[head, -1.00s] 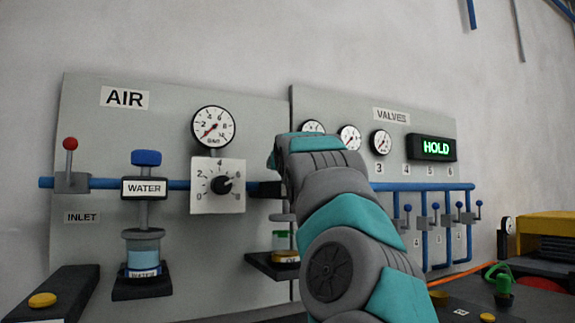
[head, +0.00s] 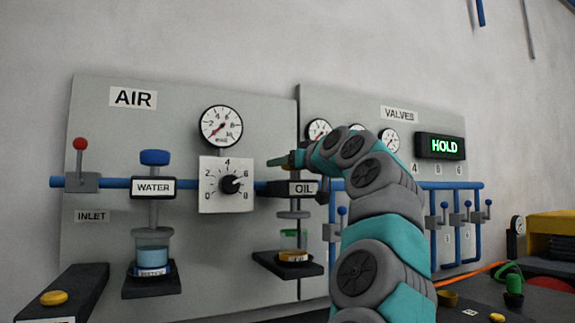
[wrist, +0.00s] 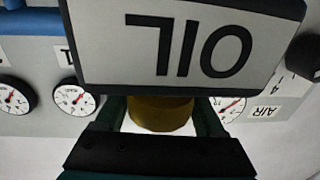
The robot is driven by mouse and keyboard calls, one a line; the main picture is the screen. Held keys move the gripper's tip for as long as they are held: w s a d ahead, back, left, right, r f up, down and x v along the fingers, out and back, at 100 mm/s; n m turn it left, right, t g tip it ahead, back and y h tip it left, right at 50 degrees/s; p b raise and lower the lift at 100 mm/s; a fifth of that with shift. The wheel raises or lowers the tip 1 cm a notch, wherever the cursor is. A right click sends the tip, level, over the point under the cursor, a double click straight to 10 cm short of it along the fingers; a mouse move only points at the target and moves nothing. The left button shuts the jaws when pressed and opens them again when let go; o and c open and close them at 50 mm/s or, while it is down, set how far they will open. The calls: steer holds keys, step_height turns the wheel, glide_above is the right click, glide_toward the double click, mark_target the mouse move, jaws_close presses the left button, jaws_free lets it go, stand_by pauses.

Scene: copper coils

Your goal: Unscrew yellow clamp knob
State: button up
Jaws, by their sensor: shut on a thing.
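A yellow knob (wrist: 160,112) shows in the wrist view beside the OIL block (wrist: 195,45), whose label is upside down there. My gripper (wrist: 158,118) has a dark green finger on each side of the knob and is shut on it. In the head view my gripper (head: 284,160) is at the top of the OIL block (head: 292,188), and it largely hides the knob. Under the block, a dark bracket (head: 275,264) carries a yellow-topped part (head: 293,257).
The dial plate (head: 226,185) and a gauge (head: 221,126) are left of my gripper. The WATER unit (head: 154,187) with its blue knob stands further left. The valves panel (head: 400,110) is partly behind my arm. Another yellow knob (head: 53,298) sits at the front left.

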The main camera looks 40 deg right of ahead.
steer(key=shift+a+n+y, duration=0.1)
steer(key=shift+n+y, duration=0.2)
steer(key=shift+y, duration=0.2)
stand_by(0.3)
steer(key=o, duration=1.3)
steer(key=shift+o, duration=0.2)
steer(key=s+b, duration=0.1)
steer(key=s, duration=0.1)
steer(key=s+b, duration=0.1)
steer(key=s, duration=0.4)
steer(key=shift+s+a+b, duration=0.3)
steer(key=shift+b, duration=0.1)
steer(key=shift+a, duration=0.1)
